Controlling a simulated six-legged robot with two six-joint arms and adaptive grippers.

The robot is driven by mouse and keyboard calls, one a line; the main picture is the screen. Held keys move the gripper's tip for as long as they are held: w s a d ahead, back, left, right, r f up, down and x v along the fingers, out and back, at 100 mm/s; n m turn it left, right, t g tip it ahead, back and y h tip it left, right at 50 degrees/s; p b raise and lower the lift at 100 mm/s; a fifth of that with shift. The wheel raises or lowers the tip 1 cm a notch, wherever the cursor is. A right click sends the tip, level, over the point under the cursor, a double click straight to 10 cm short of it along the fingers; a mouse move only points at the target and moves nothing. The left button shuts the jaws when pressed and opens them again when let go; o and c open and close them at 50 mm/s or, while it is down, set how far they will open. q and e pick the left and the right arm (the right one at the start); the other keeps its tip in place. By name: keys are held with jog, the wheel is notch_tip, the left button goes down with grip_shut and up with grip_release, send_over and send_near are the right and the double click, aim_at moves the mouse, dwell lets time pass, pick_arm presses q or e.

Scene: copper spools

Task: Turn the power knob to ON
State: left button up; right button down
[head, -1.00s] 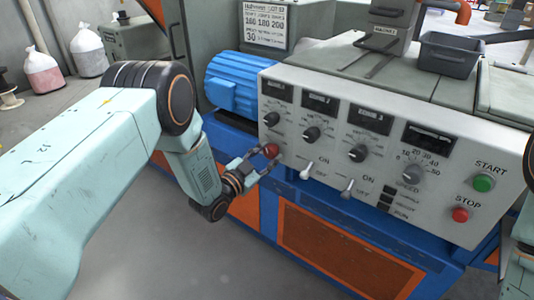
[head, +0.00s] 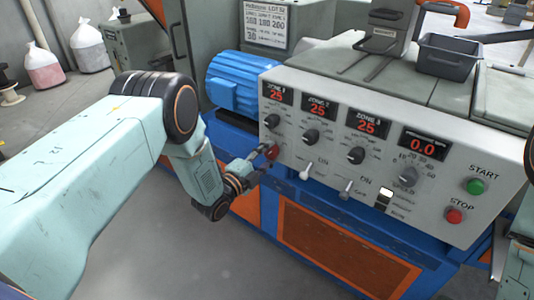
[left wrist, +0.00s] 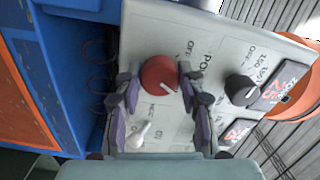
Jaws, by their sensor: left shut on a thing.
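The red power knob (head: 273,152) is at the lower left of the grey control panel (head: 440,190). My left gripper (head: 262,160) is at the knob in the head view. In the left wrist view the red knob (left wrist: 159,75) sits between the two fingers of my left gripper (left wrist: 160,82), which is shut on it. The knob's white mark points to the lower right in that view, away from the OFF label. The zone displays (head: 317,108) glow red with 25, and the speed display (head: 423,144) reads 0.0. My right gripper is not in view.
Black zone knobs (head: 311,137), white toggle switches (head: 307,171), a green START button (head: 476,186) and a red STOP button (head: 455,216) are on the same panel. A blue motor (head: 235,82) stands behind my left gripper. A dark bin (head: 448,55) is on top.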

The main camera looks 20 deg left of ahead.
pick_arm(q)
jog(key=shift+m, duration=1.2)
jog(key=shift+f+p, duration=0.1)
jog(key=shift+p, duration=0.2)
jog(key=o, duration=1.2)
jog(key=v, duration=1.2)
